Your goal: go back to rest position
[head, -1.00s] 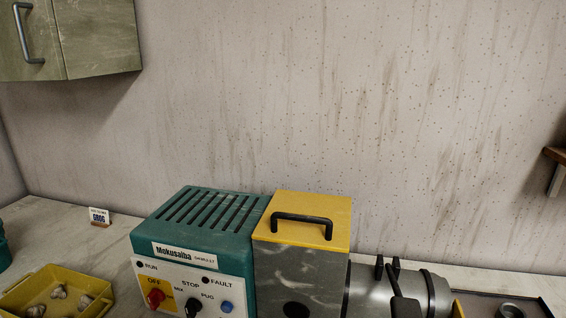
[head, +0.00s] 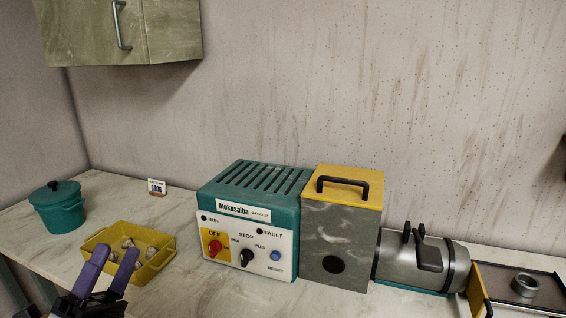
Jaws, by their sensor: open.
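My gripper (head: 117,256) shows at the bottom left of the head view, with two purple fingers on a dark body. The fingers stand apart and point upward in the picture, with nothing seen held between them. They overlap the front of a yellow tray (head: 158,265) in the picture, which holds several small pale lumps. I cannot tell whether the fingers touch the tray. Most of my arm is out of view.
A teal machine (head: 250,180) with a red knob stands mid-counter, joined to a grey box with a yellow lid (head: 345,172) and a metal barrel (head: 400,262). A teal lidded pot (head: 60,210) stands left. A wall cabinet (head: 170,30) hangs above.

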